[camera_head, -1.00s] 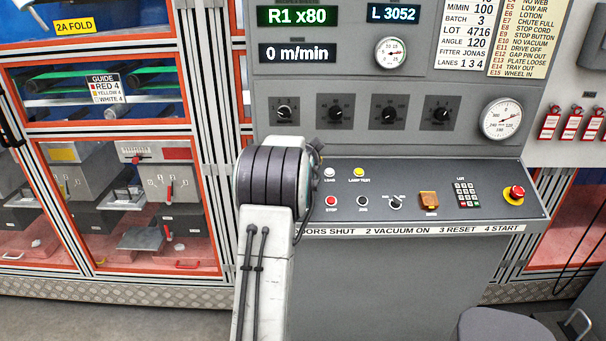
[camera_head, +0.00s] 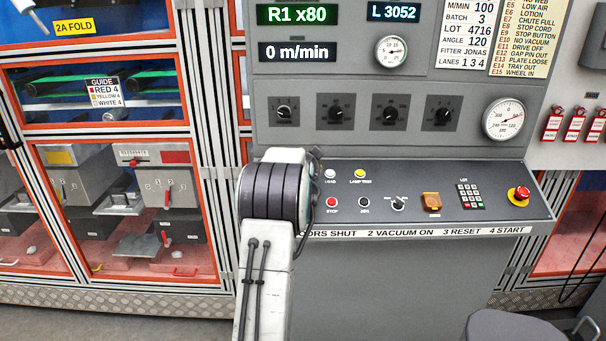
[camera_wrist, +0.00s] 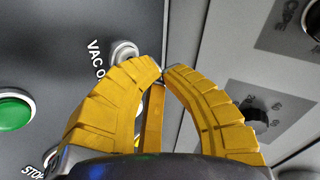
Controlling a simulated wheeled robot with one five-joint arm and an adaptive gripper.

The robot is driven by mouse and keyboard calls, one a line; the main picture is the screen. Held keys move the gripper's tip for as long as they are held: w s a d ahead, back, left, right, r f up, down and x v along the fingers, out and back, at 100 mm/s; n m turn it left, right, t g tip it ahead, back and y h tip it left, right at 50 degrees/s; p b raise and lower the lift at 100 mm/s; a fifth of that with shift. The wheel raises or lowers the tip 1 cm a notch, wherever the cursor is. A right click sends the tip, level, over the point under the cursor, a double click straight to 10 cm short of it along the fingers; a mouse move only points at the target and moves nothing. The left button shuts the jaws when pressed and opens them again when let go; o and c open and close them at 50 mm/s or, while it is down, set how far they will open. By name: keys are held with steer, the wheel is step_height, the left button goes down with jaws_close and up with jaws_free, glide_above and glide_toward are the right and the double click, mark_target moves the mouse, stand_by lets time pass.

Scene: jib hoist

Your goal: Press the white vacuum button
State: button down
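The white vacuum button (camera_wrist: 124,52) shows in the wrist view on the grey console, beside the printed letters "VAC O". Its lower part is partly covered by my left finger. My gripper (camera_wrist: 162,71) has its yellow fingertips together, with nothing seen between them. The tips lie just right of the button in the picture; I cannot tell whether they touch the panel. In the head view my own arm covers the left part of the console, so this button and my gripper are hidden there.
A green button (camera_wrist: 14,108) lies left of the white one, above a partly seen "STO" label. In the head view, a red stop button (camera_head: 332,202), white load button (camera_head: 330,174) and yellow lamp test button (camera_head: 360,173) sit right of my arm. Dark knobs (camera_head: 336,112) line the upright panel.

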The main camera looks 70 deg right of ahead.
steer(key=shift+w+d+f+b, duration=0.1)
steer(key=shift+d+f+b, duration=0.05)
steer(key=shift+f+b, duration=0.35)
steer(key=shift+w+d+f+b, duration=0.1)
steer(key=shift+d+f+b, duration=0.05)
steer(key=shift+f+b, duration=0.3)
stand_by(2.4)
steer(key=shift+s+r, duration=0.1)
steer(key=shift+r, duration=0.1)
steer(key=shift+s+a+r, duration=0.1)
steer(key=shift+a+r, duration=0.2)
steer(key=shift+r, duration=0.4)
steer(key=shift+r, duration=0.15)
steer(key=shift+s+a+r+p, duration=0.1)
steer(key=shift+a+r+p, duration=0.15)
steer(key=shift+r, duration=0.4)
steer(key=shift+s+a+r+p, duration=0.1)
steer(key=shift+a+r+p, duration=0.15)
steer(key=shift+r, duration=0.45)
steer(key=shift+s+a+r+p, duration=0.15)
steer(key=shift+a+r, duration=0.2)
steer(key=shift+r, duration=0.3)
steer(key=shift+w+a+r, duration=0.1)
steer(key=shift+r, duration=0.05)
steer(key=shift+w, duration=0.1)
